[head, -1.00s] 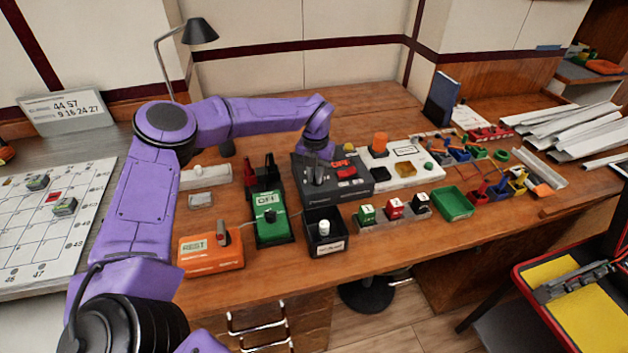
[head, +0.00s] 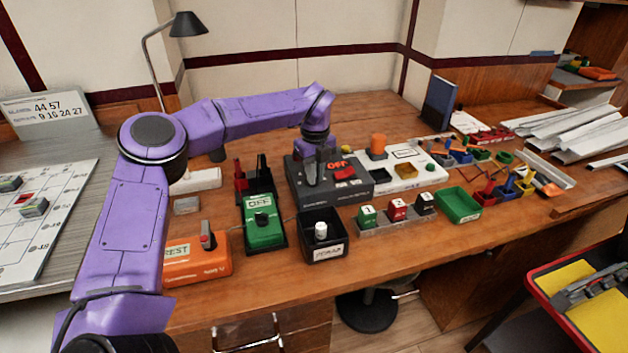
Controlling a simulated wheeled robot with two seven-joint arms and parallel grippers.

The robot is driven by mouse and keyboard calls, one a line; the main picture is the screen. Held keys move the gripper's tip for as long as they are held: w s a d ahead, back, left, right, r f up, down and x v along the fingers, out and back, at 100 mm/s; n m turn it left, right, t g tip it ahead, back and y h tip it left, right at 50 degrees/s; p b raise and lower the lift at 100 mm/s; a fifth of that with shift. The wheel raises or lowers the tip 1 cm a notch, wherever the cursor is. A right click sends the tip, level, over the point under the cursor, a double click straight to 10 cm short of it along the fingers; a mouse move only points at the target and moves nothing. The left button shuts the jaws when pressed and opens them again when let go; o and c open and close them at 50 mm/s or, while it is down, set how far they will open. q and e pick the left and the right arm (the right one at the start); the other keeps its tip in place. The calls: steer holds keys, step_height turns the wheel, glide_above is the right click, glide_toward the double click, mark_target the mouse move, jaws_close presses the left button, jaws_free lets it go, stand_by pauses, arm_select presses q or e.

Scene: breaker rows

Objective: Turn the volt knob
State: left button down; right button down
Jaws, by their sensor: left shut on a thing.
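A black box (head: 348,190) with a red "OFF" marking and a red part on its top stands mid-table. My left gripper (head: 315,178) reaches down onto the left part of this box. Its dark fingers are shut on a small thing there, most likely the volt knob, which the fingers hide. I cannot read the knob's marking or its angle. My right gripper is not in view.
A green box marked "OFF" (head: 264,236) and an orange box (head: 199,265) stand to the left. A black open bin (head: 325,250) stands in front. A white panel (head: 410,180) with an orange knob (head: 378,145) is close on the right.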

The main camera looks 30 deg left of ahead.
arm_select(q)
steer(key=shift+w+n+b, duration=0.1)
steer(key=shift+n+b, duration=0.4)
steer(key=shift+n, duration=0.2)
steer(key=c, duration=1.1)
jaws_free()
steer(key=shift+c, duration=0.2)
steer(key=shift+r, duration=0.1)
step_height(320, 180, up, 10)
steer(key=shift+r, duration=0.15)
